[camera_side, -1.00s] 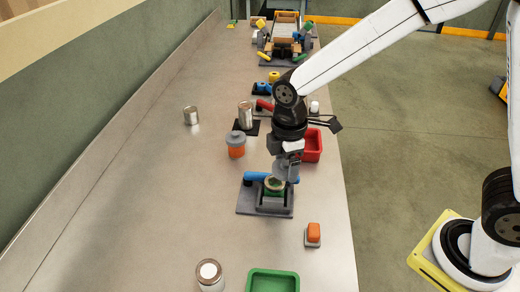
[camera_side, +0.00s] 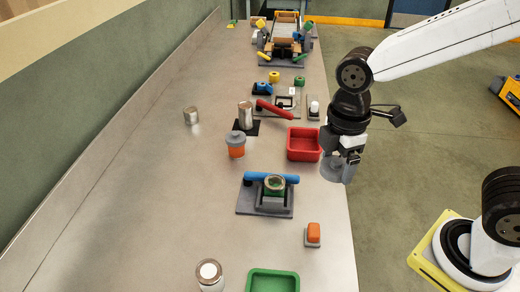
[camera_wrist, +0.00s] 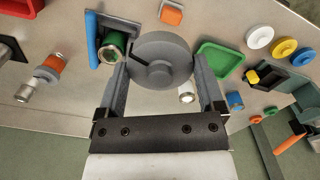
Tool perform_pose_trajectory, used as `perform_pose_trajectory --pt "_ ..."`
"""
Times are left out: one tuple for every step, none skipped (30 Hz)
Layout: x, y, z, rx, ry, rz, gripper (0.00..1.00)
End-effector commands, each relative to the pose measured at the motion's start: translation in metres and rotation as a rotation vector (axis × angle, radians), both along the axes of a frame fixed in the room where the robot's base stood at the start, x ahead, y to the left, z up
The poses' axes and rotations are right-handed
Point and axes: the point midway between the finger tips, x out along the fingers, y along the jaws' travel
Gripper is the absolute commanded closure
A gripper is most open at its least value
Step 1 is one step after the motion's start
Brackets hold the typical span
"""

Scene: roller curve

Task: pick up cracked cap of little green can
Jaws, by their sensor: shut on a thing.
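My gripper (camera_side: 343,156) is shut on the cracked cap (camera_side: 334,171), a grey round disc. It holds the cap in the air just past the table's right edge, beside the red bin. In the wrist view the cap (camera_wrist: 161,60) sits between both fingers, with a dark line and spot on its face. The little green can (camera_side: 274,185) stands in a grey fixture (camera_side: 249,207) with a blue bar (camera_side: 270,177) behind it. The can's top is uncovered. The wrist view also shows the green can (camera_wrist: 112,46), left of the cap.
A red bin (camera_side: 304,144) and a green bin (camera_side: 272,281) lie along the table's right side. An orange button block (camera_side: 313,234) stands between them. An orange jar with a grey lid (camera_side: 236,145) and several metal cans stand farther left. The left table area is mostly clear.

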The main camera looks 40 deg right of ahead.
Motion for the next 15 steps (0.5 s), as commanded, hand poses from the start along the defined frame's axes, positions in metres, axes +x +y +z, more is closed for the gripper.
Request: perform_pose_trajectory --pt "-0.0022 -0.0004 0.0014 0.001 -0.001 0.000 0.84" --pt "-0.0031 -0.0007 0.0017 0.001 -0.001 0.000 0.84" --pt "-0.0043 -0.0009 0.0020 0.001 -0.001 0.000 0.84" --pt "-0.0049 -0.0011 0.0022 0.001 -0.001 0.000 0.84" --pt "-0.0054 -0.0012 0.0024 0.001 -0.001 0.000 0.84" --pt "-0.0060 -0.0015 0.0025 0.000 -0.001 0.000 0.84" --pt "-0.0063 -0.0015 0.0026 0.000 -0.001 0.000 0.84" --pt "-0.0065 -0.0015 0.0027 0.000 -0.001 0.000 0.84" --pt "-0.0066 -0.0016 0.0028 0.000 0.000 0.000 0.84" --pt "-0.0067 -0.0016 0.0028 0.000 0.000 0.000 0.84" --pt "-0.0067 -0.0016 0.0028 0.000 0.000 0.000 0.84" --pt "-0.0066 -0.0016 0.0028 0.000 0.000 0.000 0.84" --pt "-0.0066 -0.0016 0.0028 0.000 0.000 0.000 0.84" --pt "-0.0066 -0.0016 0.0028 0.000 0.000 0.000 0.84" --pt "-0.0065 -0.0016 0.0028 0.000 0.000 0.000 0.84"
